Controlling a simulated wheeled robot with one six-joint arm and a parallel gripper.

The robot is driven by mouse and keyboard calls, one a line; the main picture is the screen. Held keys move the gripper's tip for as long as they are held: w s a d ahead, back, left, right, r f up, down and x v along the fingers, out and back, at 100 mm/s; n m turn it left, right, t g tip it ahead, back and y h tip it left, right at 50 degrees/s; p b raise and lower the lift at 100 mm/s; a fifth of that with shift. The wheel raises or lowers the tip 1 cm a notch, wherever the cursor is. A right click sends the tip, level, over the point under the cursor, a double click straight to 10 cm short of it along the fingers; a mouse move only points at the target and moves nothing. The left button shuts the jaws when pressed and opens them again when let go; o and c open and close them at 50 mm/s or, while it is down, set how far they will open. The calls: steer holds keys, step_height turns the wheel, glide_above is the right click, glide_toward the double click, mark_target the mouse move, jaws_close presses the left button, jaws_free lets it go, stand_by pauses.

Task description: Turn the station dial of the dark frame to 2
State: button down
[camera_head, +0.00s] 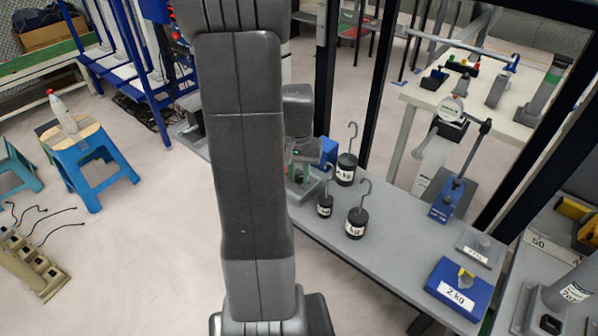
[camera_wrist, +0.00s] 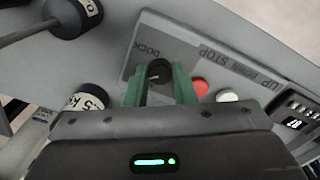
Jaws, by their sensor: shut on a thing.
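A small black knob (camera_wrist: 158,69), which I take to be the station dial, sits on a grey control panel (camera_wrist: 215,62) in the wrist view. My gripper (camera_wrist: 159,84) has its green fingers on either side of the knob, shut on it. No number or pointer mark on the knob can be made out. In the head view my gripper (camera_head: 298,172) is low over the panel at the table's far end, and my arm hides part of it.
Several black hooked weights (camera_head: 357,222) stand near my gripper.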

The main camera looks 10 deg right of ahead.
mark_target(298, 176)
steer(key=shift+m, duration=0.6)
steer(key=c, duration=1.2)
jaws_free()
steer(key=shift+r, duration=0.15)
step_height(298, 176, up, 14)
steer(key=p, duration=0.1)
steer(key=shift+a+f, duration=0.15)
steer(key=shift+f, duration=0.05)
steer(key=shift+w+f, duration=0.1)
steer(key=shift+f, duration=0.05)
